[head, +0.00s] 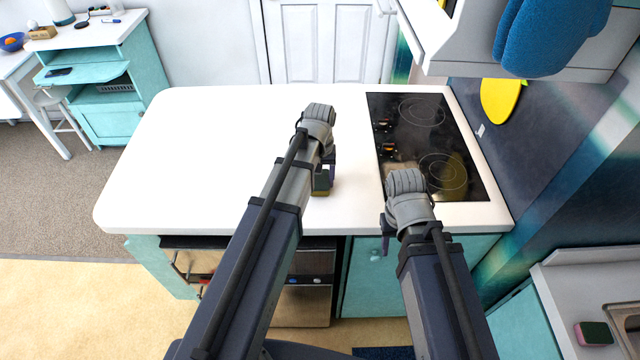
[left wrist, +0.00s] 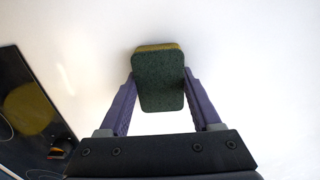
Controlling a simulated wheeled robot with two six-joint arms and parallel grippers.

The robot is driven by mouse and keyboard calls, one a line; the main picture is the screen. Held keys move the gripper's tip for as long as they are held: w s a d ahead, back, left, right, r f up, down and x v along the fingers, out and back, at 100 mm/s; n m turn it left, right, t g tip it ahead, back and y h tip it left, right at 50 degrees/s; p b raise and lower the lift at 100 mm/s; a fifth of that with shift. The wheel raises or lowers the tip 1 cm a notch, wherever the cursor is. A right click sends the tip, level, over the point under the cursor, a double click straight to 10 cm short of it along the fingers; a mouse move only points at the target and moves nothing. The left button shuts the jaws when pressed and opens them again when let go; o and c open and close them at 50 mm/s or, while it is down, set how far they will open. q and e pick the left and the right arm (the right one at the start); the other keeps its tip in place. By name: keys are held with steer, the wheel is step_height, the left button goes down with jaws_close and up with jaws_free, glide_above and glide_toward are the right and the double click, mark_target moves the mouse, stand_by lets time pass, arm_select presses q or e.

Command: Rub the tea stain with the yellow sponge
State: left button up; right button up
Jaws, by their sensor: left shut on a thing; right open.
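The yellow sponge (head: 322,181) is between the fingers of my left gripper (head: 328,172), at the white worktop (head: 210,150) beside the hob. In the left wrist view, the left gripper (left wrist: 160,95) is shut on the sponge (left wrist: 158,82); its dark green scouring face is towards the camera and a yellow edge shows at the far side. I cannot tell whether the sponge touches the worktop. My right gripper (head: 381,250) is open and empty by the worktop's front edge. I see no tea stain; my left arm and the sponge hide part of the worktop.
A black hob (head: 425,140) is set in the worktop's right side. A pink and green sponge (head: 594,333) lies by the sink at lower right. A blue mitt (head: 550,35) hangs at upper right. The worktop's left part is clear.

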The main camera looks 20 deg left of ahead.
arm_select(q)
steer(key=shift+w+a, duration=0.25)
steer(key=shift+w, duration=0.75)
steer(key=shift+r, duration=0.15)
step_height(320, 180, up, 6)
steer(key=p, duration=0.6)
steer(key=shift+s, duration=0.1)
step_height(320, 180, up, 3)
steer(key=p, duration=0.3)
steer(key=shift+f, duration=0.2)
